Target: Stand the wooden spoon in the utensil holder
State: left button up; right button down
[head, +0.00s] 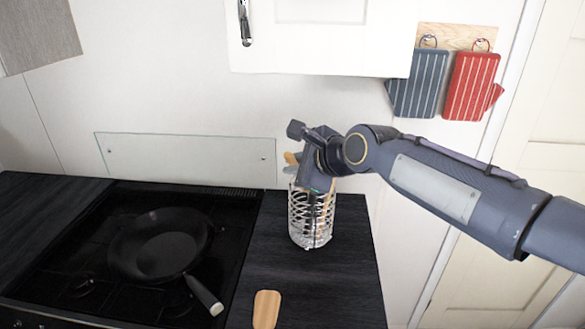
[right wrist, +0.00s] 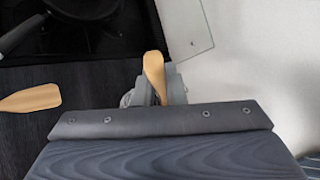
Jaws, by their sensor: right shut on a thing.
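The utensil holder (head: 298,222) is a clear, wire-patterned cup standing upright on the dark counter, right of the hob. My right gripper (head: 314,186) is directly above its mouth, shut on the wooden spoon (head: 291,158). In the right wrist view the wooden spoon (right wrist: 154,72) shows as a tan piece between the fingers (right wrist: 163,92). A tan length shows behind the holder's wall, so the spoon's lower part appears to be inside; whether it touches the bottom is hidden. A dark utensil also seems to be inside. My left gripper is not in view.
A wooden spatula-like piece (head: 266,308) lies at the counter's front; it also shows in the wrist view (right wrist: 30,98). A black pan (head: 160,245) sits on the hob. A white cupboard (head: 325,40) hangs above; oven mitts (head: 470,85) hang right.

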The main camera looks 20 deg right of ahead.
jog(key=shift+w+d+f+b, duration=0.3)
jog(key=shift+w+f+b, duration=0.05)
jog(key=shift+f+b, duration=0.25)
jog(key=shift+w+d+f+b, duration=0.3)
jog(key=shift+f+b, duration=0.15)
jog(key=shift+f, duration=0.1)
jog(key=shift+w+d+f+b, duration=0.35)
jog(key=shift+w+f+b, duration=0.1)
jog(key=shift+f, duration=0.15)
jog(key=shift+w+d+f+b, duration=0.35)
jog(key=shift+w+f, duration=0.05)
jog(key=shift+f, duration=0.2)
jog(key=c, duration=1.4)
grip_release()
jog(key=shift+c, duration=0.2)
jog(key=v, duration=0.7)
jog(key=shift+s+r+b, duration=0.2)
jog(key=shift+s+b, duration=0.15)
